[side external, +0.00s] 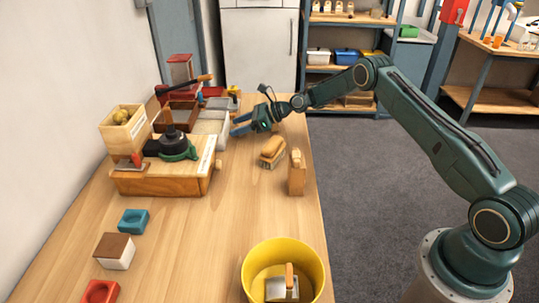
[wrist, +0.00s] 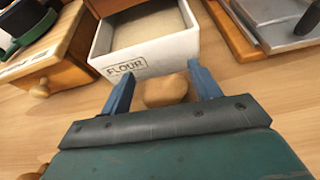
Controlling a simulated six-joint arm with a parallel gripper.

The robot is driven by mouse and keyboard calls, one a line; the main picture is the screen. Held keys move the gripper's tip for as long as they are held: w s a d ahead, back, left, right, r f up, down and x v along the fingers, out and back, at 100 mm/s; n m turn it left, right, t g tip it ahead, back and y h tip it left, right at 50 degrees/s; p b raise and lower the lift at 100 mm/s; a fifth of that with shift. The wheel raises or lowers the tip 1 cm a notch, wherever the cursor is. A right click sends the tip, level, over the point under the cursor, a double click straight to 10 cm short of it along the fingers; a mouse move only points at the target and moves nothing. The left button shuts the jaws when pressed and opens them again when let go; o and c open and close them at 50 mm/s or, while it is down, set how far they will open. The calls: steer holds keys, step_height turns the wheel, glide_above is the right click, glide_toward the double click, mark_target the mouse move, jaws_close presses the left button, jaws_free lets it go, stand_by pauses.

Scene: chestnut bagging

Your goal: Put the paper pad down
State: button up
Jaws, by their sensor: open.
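My gripper (side external: 238,125) is at the far part of the bench, beside the white FLOUR box (side external: 210,128). In the wrist view my gripper (wrist: 160,76) has its two blue fingers spread apart. A rounded tan wooden piece (wrist: 166,90) shows between the fingers, in front of the FLOUR box (wrist: 150,58); whether it touches a finger I cannot tell. The box holds a pale, flat-topped filling. I cannot pick out a paper pad for certain in either view.
A wooden drawer unit (side external: 165,182) with a dark green-based device stands left. A brush (side external: 272,152) and a wooden block (side external: 296,175) stand near the right edge. A yellow bucket (side external: 284,255) is at the front. The middle of the bench (side external: 200,235) is clear.

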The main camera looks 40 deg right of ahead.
steer(key=v, duration=1.1)
steer(key=shift+s+d+r, duration=0.1)
steer(key=shift+d, duration=0.05)
steer(key=shift+a+r+n, duration=0.25)
steer(key=shift+r+n, duration=0.05)
steer(key=shift+r, duration=0.15)
steer(key=s+a+r+n+g+h, duration=0.1)
steer(key=s+a+r+n+h, duration=0.3)
steer(key=s+r+n, duration=0.45)
steer(key=s+a+r+n+g+h, duration=0.2)
steer(key=s+a+r+n, duration=0.45)
steer(key=r, duration=0.35)
steer(key=s+d+n+h, duration=0.1)
steer(key=s+n+h, duration=0.2)
steer(key=s+n, duration=0.9)
steer(key=s, duration=1.7)
steer(key=shift+d+r+g+h, duration=0.2)
steer(key=shift+d+g+h, duration=0.1)
steer(key=shift+g+h, duration=0.1)
